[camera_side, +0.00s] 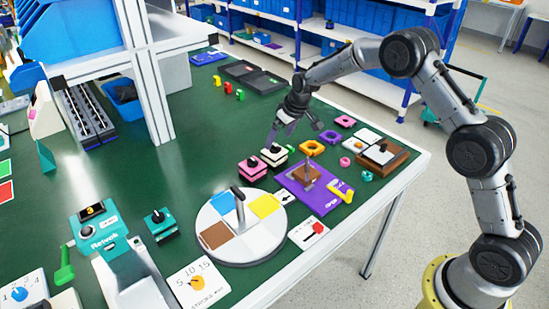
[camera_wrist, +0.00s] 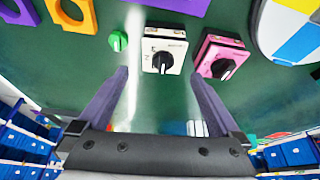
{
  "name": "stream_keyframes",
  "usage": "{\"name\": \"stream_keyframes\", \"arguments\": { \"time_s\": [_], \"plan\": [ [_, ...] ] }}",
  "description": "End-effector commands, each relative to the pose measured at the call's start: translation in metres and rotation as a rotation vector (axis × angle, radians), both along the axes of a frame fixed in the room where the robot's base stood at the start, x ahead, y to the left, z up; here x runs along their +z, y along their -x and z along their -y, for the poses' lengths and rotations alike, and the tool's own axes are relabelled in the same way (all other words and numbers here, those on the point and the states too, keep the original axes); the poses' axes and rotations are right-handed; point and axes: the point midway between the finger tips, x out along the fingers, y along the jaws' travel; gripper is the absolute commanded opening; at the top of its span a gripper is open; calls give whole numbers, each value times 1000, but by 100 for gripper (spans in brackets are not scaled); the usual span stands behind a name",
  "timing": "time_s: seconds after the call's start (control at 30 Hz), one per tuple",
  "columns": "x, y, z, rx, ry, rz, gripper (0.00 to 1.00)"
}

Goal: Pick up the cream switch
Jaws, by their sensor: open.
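The cream switch (camera_side: 273,155) is a small pale box with a black rotary knob, standing on the green table. In the wrist view the cream switch (camera_wrist: 165,52) lies ahead of my fingertips, a little right of the middle of the gap. My gripper (camera_side: 284,132) is just above and behind it in the side view. In the wrist view my gripper (camera_wrist: 164,76) is open, with its two fingers spread apart and nothing held between them. A pink switch (camera_side: 252,168) stands close beside the cream one; it also shows in the wrist view (camera_wrist: 220,58).
A green knob (camera_wrist: 117,41) lies left of the cream switch in the wrist view. A purple board (camera_side: 322,203), an orange ring (camera_side: 312,148) and a round turntable (camera_side: 262,240) are nearby. The table behind the switches is mostly clear.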

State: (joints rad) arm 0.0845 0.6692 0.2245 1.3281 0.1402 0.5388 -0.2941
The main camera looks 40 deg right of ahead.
Motion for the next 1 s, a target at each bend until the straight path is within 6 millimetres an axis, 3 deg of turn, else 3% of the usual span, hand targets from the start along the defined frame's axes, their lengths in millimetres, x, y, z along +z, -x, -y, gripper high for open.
{"name": "stream_keyframes", "arguments": {
  "time_s": [0.17, 0.47, 0.77, 1.0],
  "plan": [
    [-11, -4, -2, 1, 0, 0, 100],
    [-48, -18, -6, 0, 0, 0, 100],
    [-52, -20, -6, 0, 1, 2, 100],
    [-52, -20, -6, 0, 1, 1, 60]
  ]
}}
